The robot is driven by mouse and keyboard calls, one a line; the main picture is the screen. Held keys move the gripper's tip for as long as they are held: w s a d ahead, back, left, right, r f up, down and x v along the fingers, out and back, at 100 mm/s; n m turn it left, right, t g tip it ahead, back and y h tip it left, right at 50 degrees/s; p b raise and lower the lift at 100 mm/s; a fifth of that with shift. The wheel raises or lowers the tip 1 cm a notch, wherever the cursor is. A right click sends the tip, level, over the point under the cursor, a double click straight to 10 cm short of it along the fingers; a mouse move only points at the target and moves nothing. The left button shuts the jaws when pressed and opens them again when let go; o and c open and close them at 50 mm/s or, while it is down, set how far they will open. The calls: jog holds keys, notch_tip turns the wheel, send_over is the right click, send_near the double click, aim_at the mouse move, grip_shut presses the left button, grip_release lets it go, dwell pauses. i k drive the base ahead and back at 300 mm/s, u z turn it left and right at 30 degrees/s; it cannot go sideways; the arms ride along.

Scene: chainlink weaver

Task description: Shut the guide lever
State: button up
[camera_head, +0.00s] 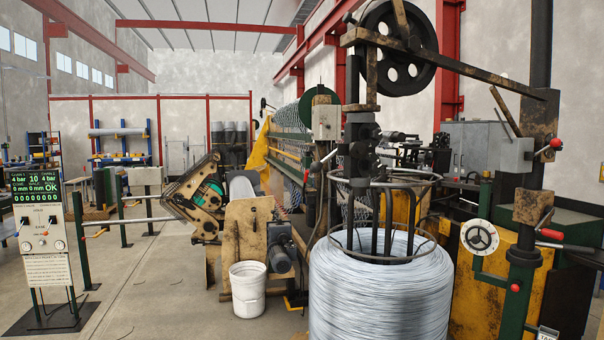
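Several handles with red ends sit on the green and black post assembly at the right, and I cannot tell which one is the guide lever. One lever has a red ball knob (556,143) and points up to the right beside a rusty block (535,137). Below it, a lever with a longer red grip (550,233) sticks out near a second rusty block (533,207). A small red knob (516,287) sits lower on the post. Another red-knobbed lever (313,167) shows near the middle of the machine. My gripper is not in view.
A large wire coil (380,295) stands in front of the post, under a black wheel (398,45). A white bucket (248,290) and a control panel (42,215) stand left. The floor (160,300) between them is mostly clear.

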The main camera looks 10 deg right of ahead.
aim_at(316, 167)
jog(key=k, duration=0.65)
jog(key=u, duration=0.2)
jog(key=i, duration=0.45)
jog(key=u, duration=0.7)
jog(key=i, duration=0.75)
jog(key=u, duration=0.4)
